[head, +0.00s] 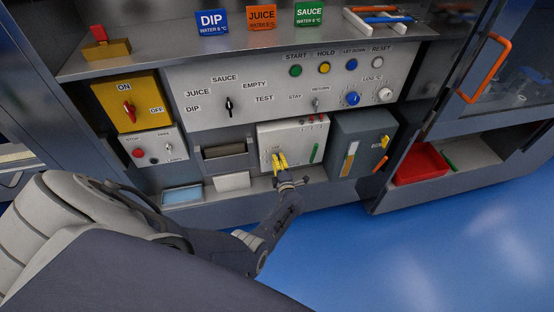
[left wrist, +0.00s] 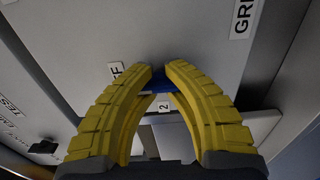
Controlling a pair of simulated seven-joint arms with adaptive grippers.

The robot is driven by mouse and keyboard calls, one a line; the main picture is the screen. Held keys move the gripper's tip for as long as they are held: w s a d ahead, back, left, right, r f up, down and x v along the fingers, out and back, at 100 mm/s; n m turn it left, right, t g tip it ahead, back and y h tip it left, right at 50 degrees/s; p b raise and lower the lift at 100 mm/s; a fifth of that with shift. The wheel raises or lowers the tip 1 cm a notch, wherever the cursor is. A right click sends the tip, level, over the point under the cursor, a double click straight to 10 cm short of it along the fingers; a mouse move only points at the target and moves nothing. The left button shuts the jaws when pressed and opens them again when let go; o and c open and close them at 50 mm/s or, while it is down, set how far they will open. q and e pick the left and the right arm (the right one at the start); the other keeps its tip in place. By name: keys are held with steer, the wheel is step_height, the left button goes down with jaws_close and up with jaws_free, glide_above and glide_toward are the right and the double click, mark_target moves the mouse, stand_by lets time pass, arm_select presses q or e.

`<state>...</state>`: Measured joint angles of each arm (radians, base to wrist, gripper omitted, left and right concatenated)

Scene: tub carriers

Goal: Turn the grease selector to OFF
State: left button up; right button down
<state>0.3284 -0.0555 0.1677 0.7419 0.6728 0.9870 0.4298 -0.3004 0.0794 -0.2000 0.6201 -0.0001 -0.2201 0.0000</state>
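My left gripper (head: 279,161) has yellow fingers and reaches up to the front of a white box in the lower row of the panel. In the left wrist view its fingertips (left wrist: 158,70) are close together, with a small blue knob (left wrist: 157,86) between them. The knob fills the gap; the fingers hide most of it and which way it points. A partly covered label ending in "F" (left wrist: 116,70) and a "2" label (left wrist: 164,106) are beside the fingers. A label starting "GR" (left wrist: 241,18) is at the upper right. My right gripper is not in view.
A grey box (head: 361,142) with a yellow handle stands right of the white box. An upper panel (head: 250,112) holds a black selector, buttons and knobs. A yellow ON/OFF switch plate (head: 128,101) is at left. A red tray (head: 420,164) lies right. Blue floor (head: 420,255) is clear.

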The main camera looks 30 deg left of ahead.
arm_select(q)
steer(key=o, duration=0.8)
steer(key=shift+w+d+r, duration=0.4)
steer(key=shift+w+d, duration=0.05)
steer(key=shift+w, duration=0.05)
steer(key=shift+o, duration=0.7)
steer(key=shift+f, duration=0.1)
steer(key=v, duration=0.7)
steer(key=shift+s, duration=0.4)
